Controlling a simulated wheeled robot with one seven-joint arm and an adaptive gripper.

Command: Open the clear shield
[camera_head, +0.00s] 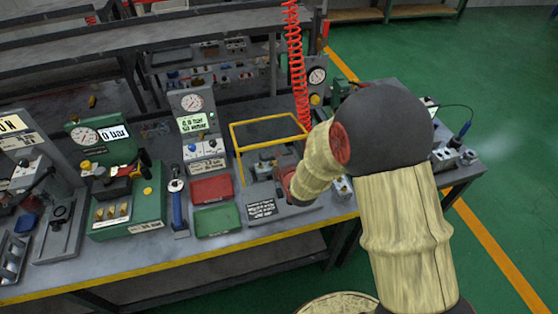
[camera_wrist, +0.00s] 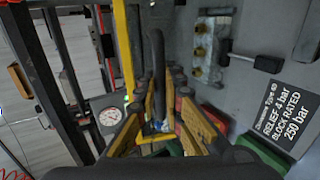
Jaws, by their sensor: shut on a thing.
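The clear shield (camera_head: 270,116) shows in the head view as a yellow-framed panel above a grey valve block (camera_head: 264,166) on the bench. Its lower part near my gripper is hidden by my arm. In the wrist view a yellow frame bar (camera_wrist: 120,45) runs upward left of centre. A dark upright handle (camera_wrist: 157,50) stands between the fingers of my gripper (camera_wrist: 164,88). The gripper is closed on this handle. In the head view the fingers are hidden behind my arm, at the front right of the shield.
A red tray (camera_head: 211,189) and a green tray (camera_head: 217,221) lie left of the valve block. A printed label plate (camera_head: 261,209) is in front. A gauge stand (camera_head: 193,125) stands behind the trays, and a red coiled hose (camera_head: 294,60) hangs behind the shield.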

